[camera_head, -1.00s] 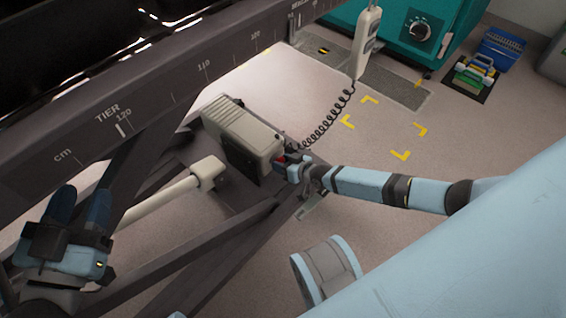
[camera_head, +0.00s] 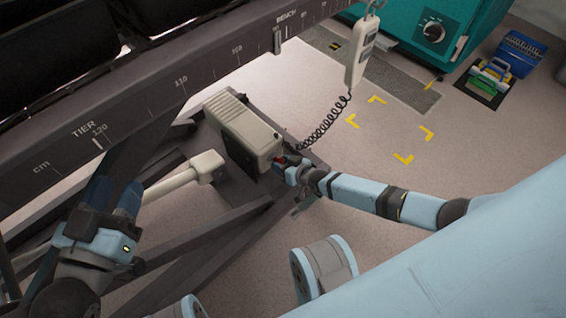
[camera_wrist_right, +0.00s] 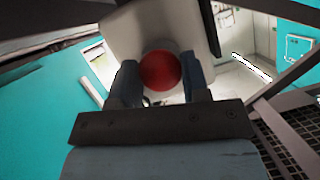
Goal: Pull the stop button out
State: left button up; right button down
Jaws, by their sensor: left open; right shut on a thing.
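The stop button (camera_wrist_right: 160,71) is a round red knob on the end of a beige control box. In the right wrist view it sits between the two fingers of my right gripper (camera_wrist_right: 162,82), which is shut on it. In the head view the control box (camera_head: 243,127) is mounted on the dark frame under the bench, and my right gripper (camera_head: 285,164) reaches its near right end. Only a little red of the button shows there. My left gripper (camera_head: 112,200) is open and empty at the lower left, its fingers pointing up, away from the box.
A handset (camera_head: 361,55) hangs on a coiled cord right of the box. A beige actuator rod (camera_head: 185,178) and dark frame bars (camera_head: 215,240) lie left and below. The long ruled bench edge (camera_head: 190,80) runs above.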

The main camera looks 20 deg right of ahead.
jog(key=c, duration=1)
grip_release()
jog(key=shift+s+f, duration=0.15)
jog(key=shift+s, duration=0.05)
jog(key=o, duration=0.4)
jog(key=shift+d, duration=0.1)
pick_arm(q)
jog(key=shift+r, duration=0.1)
jog(key=r+n+p, duration=0.1)
jog(key=p, duration=0.1)
jog(key=s+r+n+p, duration=0.1)
jog(key=p, duration=0.1)
jog(key=d+r+p, duration=0.1)
jog(key=p, duration=0.1)
jog(key=shift+s+r+n+t+y, duration=0.3)
jog(key=shift+s+r+n, duration=0.05)
jog(key=shift+s+n, duration=0.05)
pick_arm(e)
jog(key=v, duration=1.4)
